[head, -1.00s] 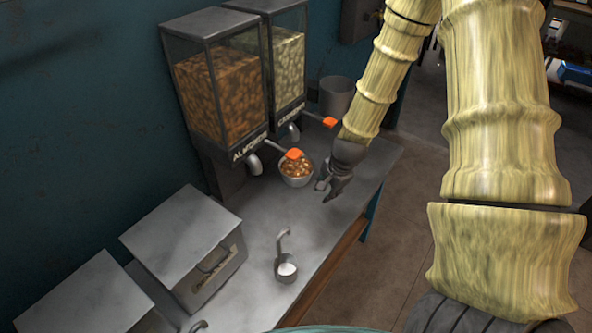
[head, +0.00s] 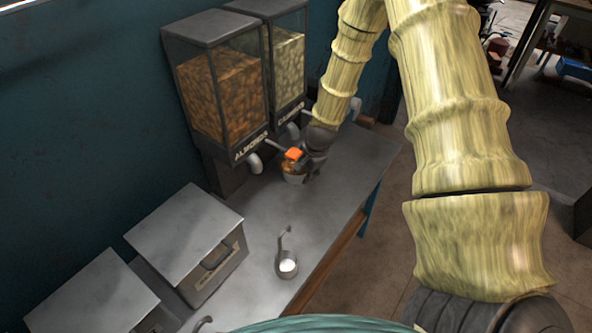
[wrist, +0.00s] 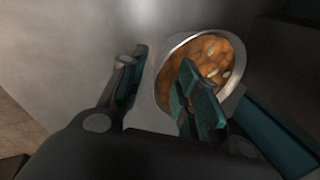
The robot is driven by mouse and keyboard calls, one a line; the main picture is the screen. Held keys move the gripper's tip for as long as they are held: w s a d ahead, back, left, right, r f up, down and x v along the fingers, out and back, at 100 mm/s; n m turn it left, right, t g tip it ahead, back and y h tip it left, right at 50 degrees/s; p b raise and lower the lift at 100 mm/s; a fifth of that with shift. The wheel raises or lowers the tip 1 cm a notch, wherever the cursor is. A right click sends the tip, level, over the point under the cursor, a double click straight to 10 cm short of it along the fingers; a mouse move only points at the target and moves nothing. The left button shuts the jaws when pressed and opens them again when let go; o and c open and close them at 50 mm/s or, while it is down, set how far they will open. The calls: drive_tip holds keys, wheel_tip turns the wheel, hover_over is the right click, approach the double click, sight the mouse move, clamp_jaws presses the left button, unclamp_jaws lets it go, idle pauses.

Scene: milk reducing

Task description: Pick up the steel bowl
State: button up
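In the wrist view my gripper (wrist: 157,88) is open. One finger lies over the bowl's opening and the other is outside the near wall, so the wall is between them. I cannot tell whether either finger touches it.
The almonds dispenser (head: 217,95) with its orange lever (head: 294,153) is close above the bowl, and the cashews dispenser (head: 287,70) stands behind. A small ladle-like cup (head: 287,264) and lidded metal boxes (head: 187,235) are nearer. The counter's middle (head: 262,222) is clear.

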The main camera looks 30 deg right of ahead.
drive_tip(key=shift+x, duration=1.55)
drive_tip(key=shift+c, duration=0.2)
clamp_jaws()
